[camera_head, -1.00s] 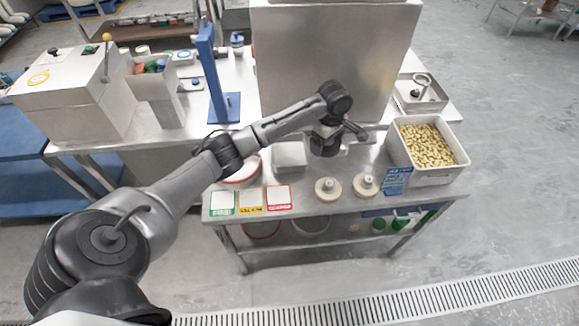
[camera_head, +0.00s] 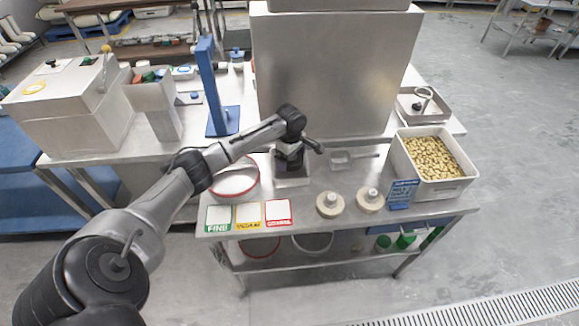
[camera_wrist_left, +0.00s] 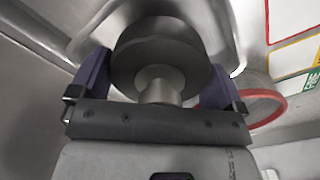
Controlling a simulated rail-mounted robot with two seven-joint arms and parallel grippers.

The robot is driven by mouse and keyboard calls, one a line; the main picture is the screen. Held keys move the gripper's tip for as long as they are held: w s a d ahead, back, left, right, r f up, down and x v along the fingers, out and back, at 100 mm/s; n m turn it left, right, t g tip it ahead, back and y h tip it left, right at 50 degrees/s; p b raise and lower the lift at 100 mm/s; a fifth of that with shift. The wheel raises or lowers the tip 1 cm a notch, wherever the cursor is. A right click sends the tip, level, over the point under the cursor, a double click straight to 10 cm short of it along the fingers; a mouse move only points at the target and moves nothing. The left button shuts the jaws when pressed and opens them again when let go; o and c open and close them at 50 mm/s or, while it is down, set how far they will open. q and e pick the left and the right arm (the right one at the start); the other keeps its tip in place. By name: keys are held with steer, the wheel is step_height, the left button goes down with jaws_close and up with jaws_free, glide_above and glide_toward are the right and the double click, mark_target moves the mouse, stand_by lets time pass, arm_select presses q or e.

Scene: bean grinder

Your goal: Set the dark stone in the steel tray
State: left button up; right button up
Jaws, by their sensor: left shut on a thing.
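My left gripper (camera_head: 290,158) is shut on the dark stone and hangs over the small steel tray (camera_head: 297,183) in the head view. In the left wrist view the dark stone (camera_wrist_left: 150,55), a round dark disc with a pale metal stub, sits between the purple fingers of the left gripper (camera_wrist_left: 157,82). The shiny tray walls (camera_wrist_left: 222,30) surround it there. I cannot tell whether the stone touches the tray floor. My right gripper is not in view.
Two beige stones (camera_head: 330,204) with metal knobs stand right of the tray. A metal scoop (camera_head: 352,158) lies behind them. A red-rimmed round sieve (camera_head: 236,181) is close on the left. Three grade cards (camera_head: 248,216) line the front edge. A bean bin (camera_head: 460,187) stands right.

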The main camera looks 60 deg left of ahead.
mark_target(290, 164)
arm_select(q)
steer(key=shift+s+a+f, duration=0.1)
steer(key=shift+a+f, duration=0.05)
steer(key=shift+a, duration=0.05)
steer(key=shift+f+b, duration=0.75)
steer(key=shift+f, duration=1.2)
steer(key=o, duration=0.9)
steer(key=shift+f, duration=0.15)
step_height(290, 164, up, 12)
steer(key=p, duration=0.3)
